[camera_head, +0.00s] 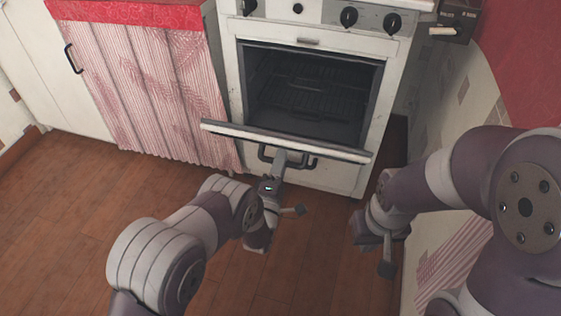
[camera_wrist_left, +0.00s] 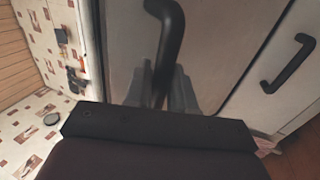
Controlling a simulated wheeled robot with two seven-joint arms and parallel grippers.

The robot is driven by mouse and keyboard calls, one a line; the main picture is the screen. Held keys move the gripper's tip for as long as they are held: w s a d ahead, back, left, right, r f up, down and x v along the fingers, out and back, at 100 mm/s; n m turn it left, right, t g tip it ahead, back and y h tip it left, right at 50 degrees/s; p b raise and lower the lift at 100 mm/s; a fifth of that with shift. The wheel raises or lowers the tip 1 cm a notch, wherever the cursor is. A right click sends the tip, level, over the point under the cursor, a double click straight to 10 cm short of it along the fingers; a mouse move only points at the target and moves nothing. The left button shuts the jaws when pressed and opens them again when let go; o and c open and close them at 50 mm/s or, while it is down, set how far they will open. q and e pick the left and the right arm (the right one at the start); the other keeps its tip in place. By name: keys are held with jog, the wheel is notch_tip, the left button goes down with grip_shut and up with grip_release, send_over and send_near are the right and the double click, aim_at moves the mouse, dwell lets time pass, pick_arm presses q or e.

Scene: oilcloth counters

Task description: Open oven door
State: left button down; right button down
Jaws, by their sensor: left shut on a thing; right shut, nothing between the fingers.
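The white oven (camera_head: 384,120) stands ahead, its dark cavity and racks (camera_head: 312,90) exposed. Its door (camera_head: 225,127) is tilted outward and down, and I see mostly its long top edge. My left gripper (camera_head: 279,163) is at the middle of the door's front, shut on the dark handle (camera_head: 312,163). In the left wrist view the curved black handle (camera_wrist_left: 172,35) runs between the fingers (camera_wrist_left: 161,92), against the pale door panel (camera_wrist_left: 125,55). My right gripper (camera_head: 386,266) is shut and empty, low at the right, apart from the oven.
A cabinet with a striped pink curtain (camera_head: 150,90) and red top (camera_head: 130,12) stands left of the oven. Knobs (camera_head: 349,17) line the oven's top front. A patterned wall (camera_head: 450,110) is close on the right. The wooden floor (camera_head: 80,210) is clear at left.

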pick_arm(q)
jog(key=c, duration=1.1)
grip_release()
jog(key=shift+f, duration=0.1)
